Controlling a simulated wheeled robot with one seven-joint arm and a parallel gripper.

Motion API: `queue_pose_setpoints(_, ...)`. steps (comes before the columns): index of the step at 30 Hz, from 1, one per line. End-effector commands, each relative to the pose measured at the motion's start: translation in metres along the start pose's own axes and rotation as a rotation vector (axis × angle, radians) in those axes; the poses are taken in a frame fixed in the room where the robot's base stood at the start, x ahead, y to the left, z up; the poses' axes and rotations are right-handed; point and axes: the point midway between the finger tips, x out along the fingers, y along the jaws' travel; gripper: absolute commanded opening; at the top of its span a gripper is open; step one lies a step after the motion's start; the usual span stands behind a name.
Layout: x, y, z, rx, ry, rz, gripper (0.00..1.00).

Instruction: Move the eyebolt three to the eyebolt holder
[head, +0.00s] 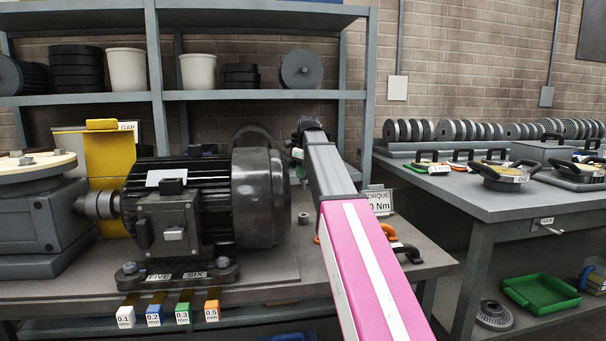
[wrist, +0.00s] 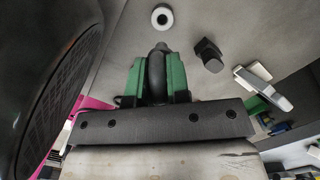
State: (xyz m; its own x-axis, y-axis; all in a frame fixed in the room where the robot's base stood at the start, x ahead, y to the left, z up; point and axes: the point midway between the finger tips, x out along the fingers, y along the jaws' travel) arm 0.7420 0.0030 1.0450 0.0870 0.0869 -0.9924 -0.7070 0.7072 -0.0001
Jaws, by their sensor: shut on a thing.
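My gripper (wrist: 157,78), with green finger pads, is shut on a dark eyebolt (wrist: 158,70) in the wrist view. The ring sits between the pads and the shank end points toward the top of the picture. A pale round piece with a dark hole (wrist: 162,17) lies beyond the tip, apart from it; it may be the eyebolt holder. A small grey cylinder (head: 303,218) on the bench in the head view may be the same piece. In the head view my arm hides most of the gripper; a green pad (head: 297,154) shows beside the motor.
A large black motor (head: 205,205) stands on the bench left of my arm; its dark side (wrist: 40,70) is close in the wrist view. A dark block (wrist: 208,55) is right of the eyebolt. A torque sign (head: 379,201) and an orange-handled item (head: 388,232) are on the right.

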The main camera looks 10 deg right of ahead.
Motion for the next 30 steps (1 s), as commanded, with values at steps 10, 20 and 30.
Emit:
queue_pose_setpoints(10, 0.007, 0.0, -0.001, 0.0, 0.0, 0.0, 0.0)
queue_pose_setpoints(20, 0.033, 0.0, -0.004, 0.0, 0.0, 0.0, 0.0)
queue_pose_setpoints(30, 0.06, 0.0, -0.008, 0.0, 0.0, 0.0, 0.0)
